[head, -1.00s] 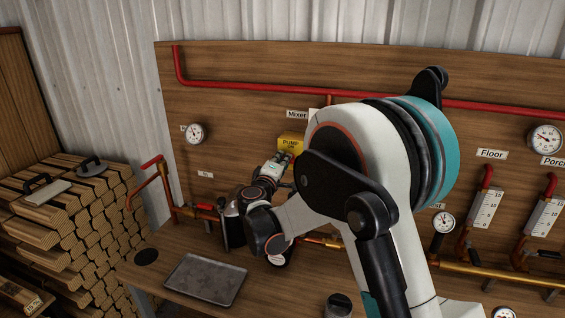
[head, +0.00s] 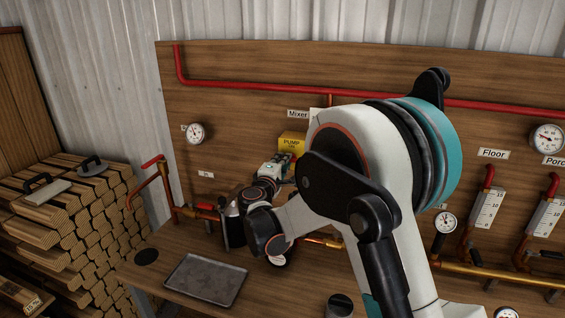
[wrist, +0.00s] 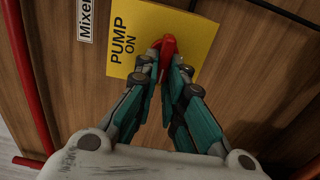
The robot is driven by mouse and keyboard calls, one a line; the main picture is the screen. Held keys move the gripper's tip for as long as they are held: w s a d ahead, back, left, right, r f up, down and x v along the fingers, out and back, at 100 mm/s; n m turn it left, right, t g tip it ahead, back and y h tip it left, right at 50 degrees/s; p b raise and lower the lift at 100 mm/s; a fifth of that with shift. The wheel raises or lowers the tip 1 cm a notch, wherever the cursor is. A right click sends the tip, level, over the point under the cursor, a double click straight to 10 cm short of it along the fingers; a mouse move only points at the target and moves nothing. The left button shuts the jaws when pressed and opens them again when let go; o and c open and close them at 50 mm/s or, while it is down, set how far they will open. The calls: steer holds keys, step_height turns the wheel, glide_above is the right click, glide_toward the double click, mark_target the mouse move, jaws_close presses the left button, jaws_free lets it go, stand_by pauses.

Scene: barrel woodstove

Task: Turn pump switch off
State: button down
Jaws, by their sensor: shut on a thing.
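The yellow pump plate (head: 291,140) is mounted on the wooden panel. In the wrist view the yellow plate (wrist: 190,30) reads "PUMP ON", with its lettering turned sideways. A red switch lever (wrist: 168,43) stands out from the plate. My gripper (wrist: 164,64) is shut on the red lever, with a fingertip at each side of it. In the head view my gripper (head: 277,163) is just below the plate, and the red lever cannot be made out there. The fingertips hide the lower part of the lever.
A "Mixer" label (head: 298,114) is above the plate. A red pipe (head: 240,88) runs along the panel. A round gauge (head: 194,134) is at the left. A metal tray (head: 205,281) lies on the bench below my arm. Stacked firewood (head: 75,215) is at the far left.

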steer(key=c, duration=1.7)
jaws_free()
steer(key=shift+w, duration=0.1)
steer(key=v, duration=1.2)
